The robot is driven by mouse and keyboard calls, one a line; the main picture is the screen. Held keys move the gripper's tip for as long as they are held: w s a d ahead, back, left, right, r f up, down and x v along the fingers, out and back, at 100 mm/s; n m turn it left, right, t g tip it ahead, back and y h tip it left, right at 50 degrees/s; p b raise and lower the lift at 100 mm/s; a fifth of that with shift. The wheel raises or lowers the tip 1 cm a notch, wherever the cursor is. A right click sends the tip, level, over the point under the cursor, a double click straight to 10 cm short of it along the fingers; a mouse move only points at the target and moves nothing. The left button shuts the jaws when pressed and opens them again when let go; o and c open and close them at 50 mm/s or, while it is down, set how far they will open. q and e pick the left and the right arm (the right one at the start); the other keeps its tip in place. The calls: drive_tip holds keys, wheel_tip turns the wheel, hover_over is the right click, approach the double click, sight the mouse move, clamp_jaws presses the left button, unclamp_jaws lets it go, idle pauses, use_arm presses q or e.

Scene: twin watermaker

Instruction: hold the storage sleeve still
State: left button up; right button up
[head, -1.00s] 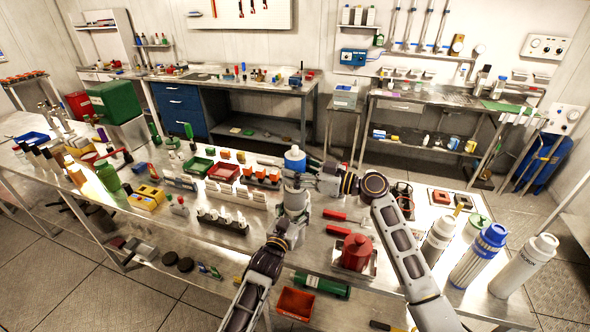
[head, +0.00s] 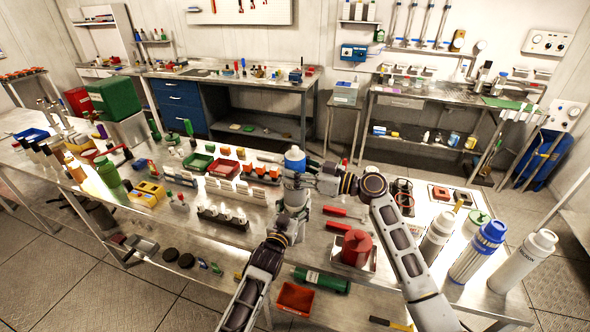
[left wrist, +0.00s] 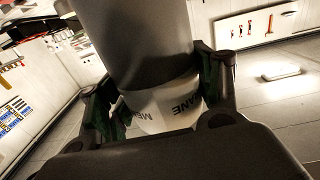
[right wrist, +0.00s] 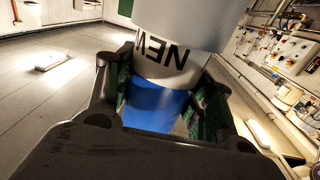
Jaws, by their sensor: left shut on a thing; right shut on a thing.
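My left gripper (head: 294,212) is shut around this lower part, at a white band lettered "ME…ANE" (left wrist: 165,108). The fingers hide much of both parts, and I cannot tell where the sleeve ends.
A red canister (head: 356,247) stands on a tray just right of the grippers, near red-handled tools (head: 338,226). A rack with white pieces (head: 222,217) stands to the left. Large bottles (head: 478,250) stand at the right end. A red bin (head: 295,297) is below the bench's front edge.

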drive_tip(key=shift+f, duration=1.15)
idle(0.5)
drive_tip(key=o, duration=1)
drive_tip(key=shift+f, duration=0.1)
drive_tip(key=shift+f, duration=0.1)
drive_tip(key=shift+d, duration=0.15)
use_arm(q)
drive_tip(key=shift+r, duration=0.1)
use_arm(e)
drive_tip(key=v, duration=1.1)
drive_tip(key=shift+s+d, duration=0.15)
drive_tip(key=shift+d, duration=0.15)
use_arm(q)
drive_tip(key=o, duration=1.4)
drive_tip(key=shift+s, duration=0.15)
